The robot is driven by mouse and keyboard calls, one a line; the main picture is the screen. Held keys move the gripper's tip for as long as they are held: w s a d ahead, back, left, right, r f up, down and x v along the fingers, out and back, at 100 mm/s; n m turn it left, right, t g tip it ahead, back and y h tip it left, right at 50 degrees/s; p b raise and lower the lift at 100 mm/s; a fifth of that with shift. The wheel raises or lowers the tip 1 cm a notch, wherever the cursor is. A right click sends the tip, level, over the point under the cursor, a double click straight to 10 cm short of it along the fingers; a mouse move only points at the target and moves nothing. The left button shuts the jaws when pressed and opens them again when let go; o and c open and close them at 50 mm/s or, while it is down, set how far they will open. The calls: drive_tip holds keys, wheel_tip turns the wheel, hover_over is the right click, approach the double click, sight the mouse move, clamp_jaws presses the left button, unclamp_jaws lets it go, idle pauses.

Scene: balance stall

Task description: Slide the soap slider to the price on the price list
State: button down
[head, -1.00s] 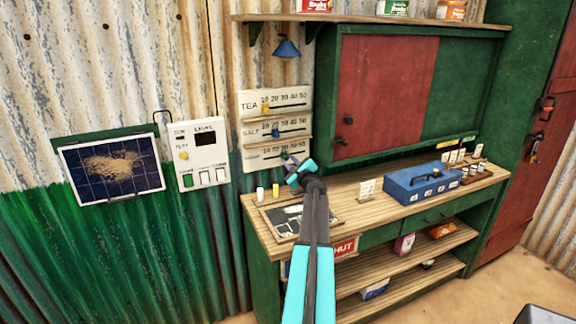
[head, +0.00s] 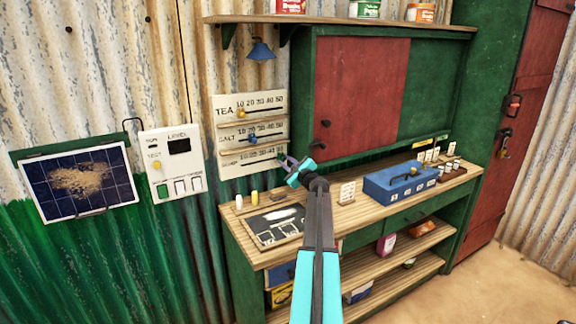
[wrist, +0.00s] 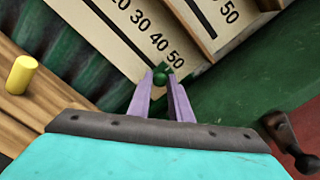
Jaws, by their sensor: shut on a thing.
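In the head view my gripper (head: 289,166) is at the right end of the lowest row of the price board (head: 225,170) and hides the knob. The tea slider (head: 236,113) is yellow and near 10. The salt slider (head: 252,139) is blue and near 20. A small white card with writing (head: 347,192) stands on the bench, too small to read; I cannot tell if it is the price list.
The wooden bench (head: 330,218) below holds a chalkboard tray (head: 258,234), yellow and white cylinders and a blue box (head: 385,194). A cabinet with a red door (head: 360,95) is right of the board.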

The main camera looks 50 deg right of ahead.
drive_tip(key=shift+s+d+r, duration=0.15)
drive_tip(key=shift+d, duration=0.1)
drive_tip(key=c, duration=1.6)
unclamp_jaws()
drive_tip(key=shift+d, duration=0.1)
drive_tip(key=shift+s+a, duration=0.15)
drive_tip(key=shift+a, duration=0.05)
